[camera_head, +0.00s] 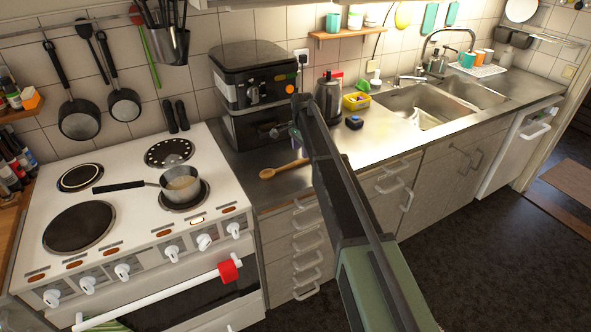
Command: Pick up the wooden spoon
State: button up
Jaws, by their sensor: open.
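The wooden spoon (286,168) lies on the steel counter (345,150) just right of the cooker, in front of the black appliance. Its bowl end is at the left, and its handle runs right toward my arm, which may cover the handle's tip. My gripper (282,132) is small in view at the far end of my arm, in front of the black appliance and above and behind the spoon in the picture. It is open and apart from the spoon. My arm hides part of the gripper, and the fingertips are hard to make out.
A saucepan (181,186) stands on the cooker (125,215), its handle pointing left. The black appliance (255,85) stands behind the spoon. A kettle (329,97), a yellow tub (356,101) and a small dark blue item (354,122) stand right of it. The counter before the sink (420,105) is clear.

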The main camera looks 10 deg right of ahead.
jog(key=f+b, duration=0.3)
jog(key=f, duration=0.2)
jog(key=shift+w+d+b, duration=0.2)
jog(key=shift+b, duration=0.2)
jog(key=shift+r, duration=0.25)
grip_shut()
jog(key=shift+p, duration=0.3)
jog(key=shift+r, duration=0.15)
